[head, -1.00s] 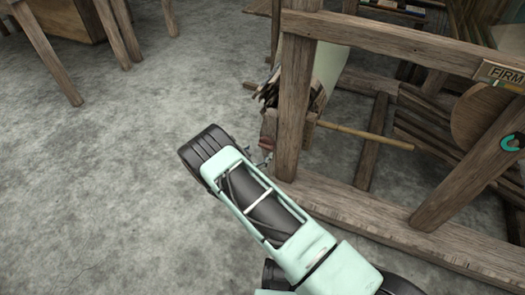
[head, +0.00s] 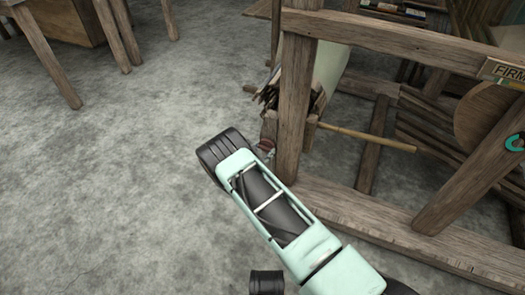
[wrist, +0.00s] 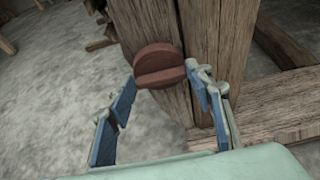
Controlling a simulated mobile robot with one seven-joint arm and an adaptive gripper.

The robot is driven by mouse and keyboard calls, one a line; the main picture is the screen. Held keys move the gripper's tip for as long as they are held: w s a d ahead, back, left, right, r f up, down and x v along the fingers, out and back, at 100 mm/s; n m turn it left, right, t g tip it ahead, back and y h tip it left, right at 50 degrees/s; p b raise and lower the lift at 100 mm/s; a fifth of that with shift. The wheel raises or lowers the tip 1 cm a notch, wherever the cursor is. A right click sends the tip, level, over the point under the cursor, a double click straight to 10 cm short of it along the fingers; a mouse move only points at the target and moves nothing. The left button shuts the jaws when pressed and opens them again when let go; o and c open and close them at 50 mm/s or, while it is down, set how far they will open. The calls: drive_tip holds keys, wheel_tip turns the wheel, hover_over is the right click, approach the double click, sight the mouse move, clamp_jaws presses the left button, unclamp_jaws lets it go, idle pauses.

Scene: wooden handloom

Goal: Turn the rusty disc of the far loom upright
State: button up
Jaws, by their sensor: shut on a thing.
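The rusty disc (wrist: 158,66) is a reddish-brown round knob with a raised bar across its face. It sits on the side of a wooden loom post (wrist: 172,100). In the wrist view the bar lies nearly level, its right end slightly higher. My gripper (wrist: 161,76) has one blue-padded finger at each side of the disc and is shut on it. In the head view my gripper (head: 264,150) is at the foot of the near loom post (head: 295,100), largely hidden by my arm, with little of the disc visible.
A low wooden beam (head: 370,215) runs right from the post. A thin rod (head: 367,138) and a cloth roll (head: 315,65) are behind it. Wooden legs (head: 45,60) stand at upper left. The grey floor (head: 100,190) at left is clear.

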drive_tip(key=shift+c, duration=1.1)
drive_tip(key=shift+s+d+m+y+p, duration=0.15)
drive_tip(key=shift+d+m+y+p, duration=0.1)
drive_tip(key=shift+m+y+p, duration=0.7)
drive_tip(key=m, duration=0.1)
drive_tip(key=m+t+y+p, duration=0.1)
drive_tip(key=m+t+p, duration=0.1)
drive_tip(key=m, duration=0.1)
drive_tip(key=shift+s+d+f+y, duration=0.1)
drive_tip(key=shift+d+f+y, duration=0.2)
drive_tip(key=shift+d+y, duration=0.05)
drive_tip(key=shift+d+f+m+t+y+b, duration=0.15)
drive_tip(key=shift+m+t+y+b, duration=0.3)
drive_tip(key=shift+m, duration=0.8)
drive_tip(key=shift+f+m+t+y+b, duration=0.25)
drive_tip(key=shift+m+t+b, duration=0.3)
drive_tip(key=shift+m, duration=0.7)
drive_tip(key=shift+d+f+m+t+y+b, duration=0.15)
drive_tip(key=shift+m+t+y+b, duration=0.35)
drive_tip(key=shift+m, duration=0.75)
drive_tip(key=shift+a, duration=0.1)
drive_tip(key=o, duration=1.2)
drive_tip(key=shift+c, duration=0.2)
